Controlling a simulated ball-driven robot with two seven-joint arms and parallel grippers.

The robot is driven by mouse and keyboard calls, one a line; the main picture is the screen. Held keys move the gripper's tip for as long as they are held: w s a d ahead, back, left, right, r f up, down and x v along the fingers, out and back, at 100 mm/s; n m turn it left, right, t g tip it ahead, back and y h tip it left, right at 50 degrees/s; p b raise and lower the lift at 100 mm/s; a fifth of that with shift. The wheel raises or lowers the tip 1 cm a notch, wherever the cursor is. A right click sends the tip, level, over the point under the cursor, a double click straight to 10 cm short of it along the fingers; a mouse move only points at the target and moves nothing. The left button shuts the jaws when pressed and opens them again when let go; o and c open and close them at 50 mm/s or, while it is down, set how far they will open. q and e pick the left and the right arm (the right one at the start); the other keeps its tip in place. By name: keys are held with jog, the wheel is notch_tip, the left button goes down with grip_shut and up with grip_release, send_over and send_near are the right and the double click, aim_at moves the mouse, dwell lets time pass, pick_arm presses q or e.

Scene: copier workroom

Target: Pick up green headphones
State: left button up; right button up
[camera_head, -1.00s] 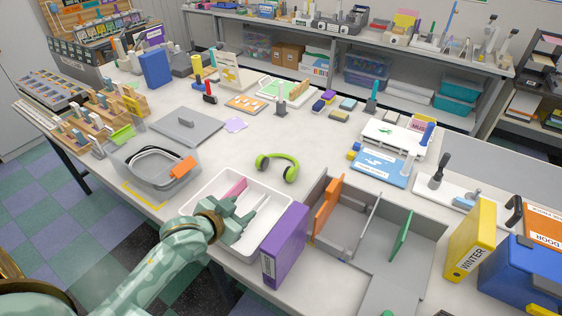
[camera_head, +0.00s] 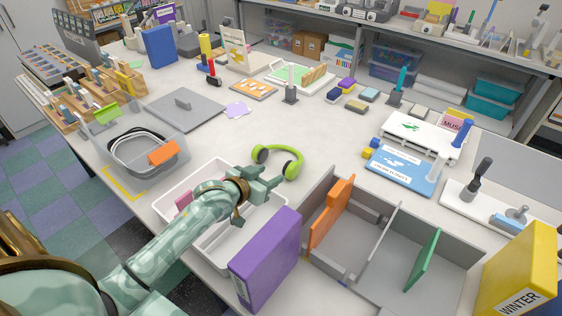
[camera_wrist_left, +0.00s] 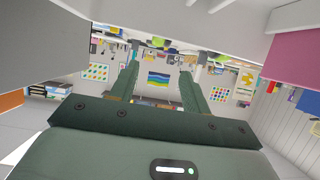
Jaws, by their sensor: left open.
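The green headphones (camera_head: 280,149) lie on the grey worktop, just beyond the white tray (camera_head: 164,186). Their band curves along the far side and both ear cups show. My left gripper (camera_head: 268,177) is open and empty, above the tray's far right part and close to the near side of the headphones. I cannot tell its exact height above the table. In the left wrist view its two dark green fingers (camera_wrist_left: 160,82) stand apart with nothing between them. My right gripper is not in view.
A purple binder (camera_head: 267,258) stands right of the tray, near a grey divided box (camera_head: 345,255) with an orange panel. A clear bin (camera_head: 133,167) with a black cable is at left. Open worktop lies beyond the headphones.

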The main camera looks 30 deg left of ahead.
aim_at(291, 166)
pick_arm(q)
jog(key=b+x, duration=0.1)
jog(key=x, duration=0.5)
jog(key=shift+w+f+b, duration=0.15)
jog(key=shift+f+b, duration=0.05)
jog(key=shift+b, duration=0.15)
jog(key=x, duration=0.1)
jog(key=b+x, duration=0.1)
jog(key=x, duration=0.1)
jog(key=b+x, duration=0.1)
jog(key=x, duration=0.1)
jog(key=shift+d+f, duration=0.15)
jog(key=shift+d, duration=0.2)
jog(key=shift+c, duration=0.4)
grip_shut()
